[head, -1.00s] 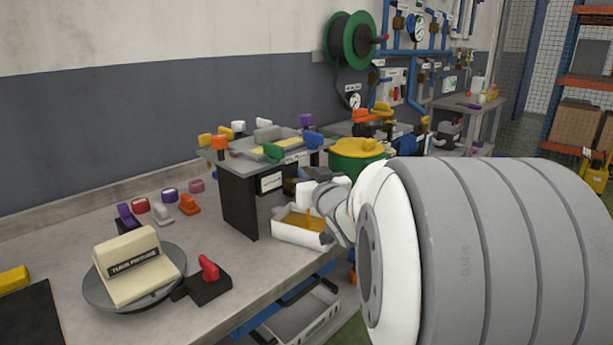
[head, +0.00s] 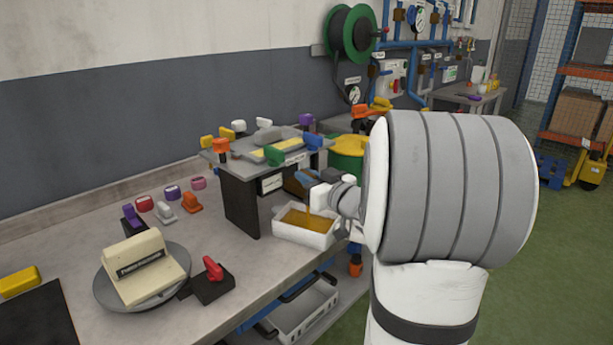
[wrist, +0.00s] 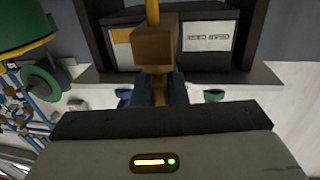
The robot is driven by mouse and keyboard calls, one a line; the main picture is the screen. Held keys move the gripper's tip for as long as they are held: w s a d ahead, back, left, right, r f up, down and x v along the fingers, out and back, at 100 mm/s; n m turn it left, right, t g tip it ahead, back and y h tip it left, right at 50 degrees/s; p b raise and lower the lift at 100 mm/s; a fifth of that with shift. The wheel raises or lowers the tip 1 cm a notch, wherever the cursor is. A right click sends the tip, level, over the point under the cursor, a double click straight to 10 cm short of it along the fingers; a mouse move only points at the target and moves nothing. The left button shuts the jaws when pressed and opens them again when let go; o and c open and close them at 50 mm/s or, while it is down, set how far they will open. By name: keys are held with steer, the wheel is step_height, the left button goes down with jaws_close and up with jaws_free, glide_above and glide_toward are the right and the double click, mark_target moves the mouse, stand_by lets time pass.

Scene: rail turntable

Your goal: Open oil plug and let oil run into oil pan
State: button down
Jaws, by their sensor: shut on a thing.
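The oil pan (head: 290,233) is a white open box on the workbench, beside the dark leg of the raised stand. Amber oil lies in it. A thin yellow-orange oil stream (head: 308,205) falls into it, and shows in the wrist view (wrist: 152,12) at the brown block. My gripper (head: 307,179) is above the pan under the stand's edge. Its blue fingers are shut on a brown block, seen in the wrist view (wrist: 156,48), which appears to be the oil plug. The block's far side and its seat are hidden.
The raised stand (head: 240,198) carries several coloured knobs. A turntable (head: 105,295) with a cream block and a red-handled switch (head: 212,270) are at the left of the bench. A grey crate (head: 300,315) is below. A green-yellow drum (head: 346,150) stands behind my arm.

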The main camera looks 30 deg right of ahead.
steer(key=c, duration=1.4)
jaws_free()
steer(key=shift+c, duration=0.2)
steer(key=shift+s, duration=0.1)
steer(key=v, duration=0.7)
steer(key=shift+s, duration=0.35)
